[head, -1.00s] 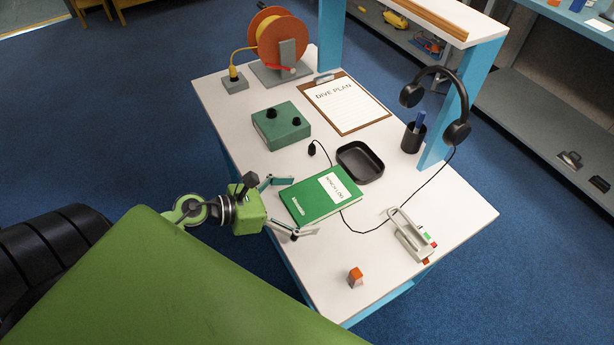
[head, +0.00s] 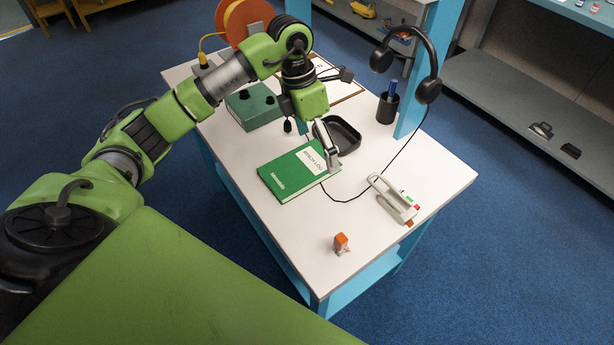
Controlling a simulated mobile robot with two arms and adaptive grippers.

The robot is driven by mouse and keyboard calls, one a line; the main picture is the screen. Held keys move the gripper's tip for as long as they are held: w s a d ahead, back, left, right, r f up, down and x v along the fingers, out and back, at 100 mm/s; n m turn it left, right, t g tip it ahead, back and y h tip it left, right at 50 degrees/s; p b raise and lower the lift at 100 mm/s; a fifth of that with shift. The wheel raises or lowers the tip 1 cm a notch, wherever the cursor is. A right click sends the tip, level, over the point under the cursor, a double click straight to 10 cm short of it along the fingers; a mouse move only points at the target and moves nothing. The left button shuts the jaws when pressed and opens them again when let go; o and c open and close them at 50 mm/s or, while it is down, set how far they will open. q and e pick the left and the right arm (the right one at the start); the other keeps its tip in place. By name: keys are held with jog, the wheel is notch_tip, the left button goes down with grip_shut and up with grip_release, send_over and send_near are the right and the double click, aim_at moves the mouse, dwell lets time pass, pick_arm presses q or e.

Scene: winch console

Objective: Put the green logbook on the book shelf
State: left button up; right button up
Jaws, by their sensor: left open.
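The green logbook (head: 292,174) with a white label lies flat on the white desk, near its left edge. My left gripper (head: 321,147) is open and points down over the book's far right corner. One finger overlaps the label end of the book in the picture; I cannot tell whether it touches. The other finger is partly hidden behind the gripper body. Nothing is between the fingers. No shelf in view is clearly marked as the book shelf. My right gripper is not in view.
A black tray (head: 344,134) sits close beyond the book. A green control box (head: 252,108), headphones (head: 429,88) on a blue post, a pen cup (head: 388,106), a grey handled device (head: 394,200) and a small orange item (head: 341,243) stand around. Grey shelving (head: 525,105) is at right.

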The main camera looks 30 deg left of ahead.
pick_arm(q)
jog(key=a+r+n+y, duration=0.2)
jog(key=a+r, duration=0.2)
jog(key=a, duration=0.1)
send_over(300, 167)
jog(key=shift+y, duration=0.3)
notch_tip(300, 167, down, 8)
jog(key=shift+s+d+f, duration=0.1)
notch_tip(300, 167, down, 4)
jog(key=shift+f+p, duration=0.2)
jog(key=shift+p, duration=0.55)
jog(key=shift+f, duration=0.4)
jog(key=c, duration=1.5)
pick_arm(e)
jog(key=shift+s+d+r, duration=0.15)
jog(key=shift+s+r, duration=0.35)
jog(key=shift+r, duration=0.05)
pick_arm(q)
jog(key=shift+r, duration=0.1)
